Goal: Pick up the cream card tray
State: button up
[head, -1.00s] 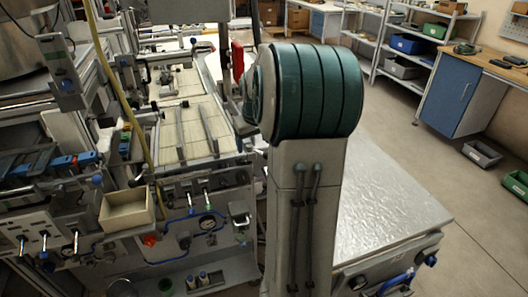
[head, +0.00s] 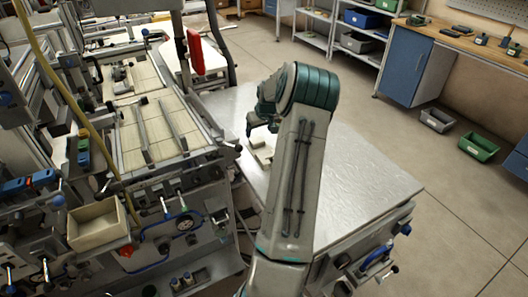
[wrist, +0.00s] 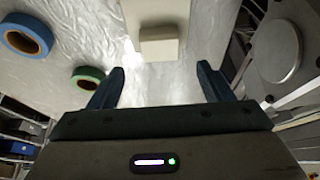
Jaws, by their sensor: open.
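The cream card tray (wrist: 158,35) lies on the bare metal table in the wrist view, with a raised block at its near end. In the head view it shows as a pale shape (head: 262,152) just below my gripper (head: 261,128), partly hidden by my arm. In the wrist view my gripper (wrist: 160,70) is open and empty. Its two dark fingers are spread wider than the tray's near end, which lies ahead of the gap between them. I see no contact.
A blue-rimmed tape reel (wrist: 27,35) and a green one (wrist: 88,77) lie left of the tray in the wrist view. The metal table (head: 365,175) is clear to the right. A cream open box (head: 97,224) is on the machine at left.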

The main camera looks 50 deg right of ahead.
aim_at(257, 140)
jog(key=shift+p+x, duration=1)
jog(key=shift+x, duration=2.4)
jog(key=shift+c, duration=0.3)
jog(key=c, duration=1.1)
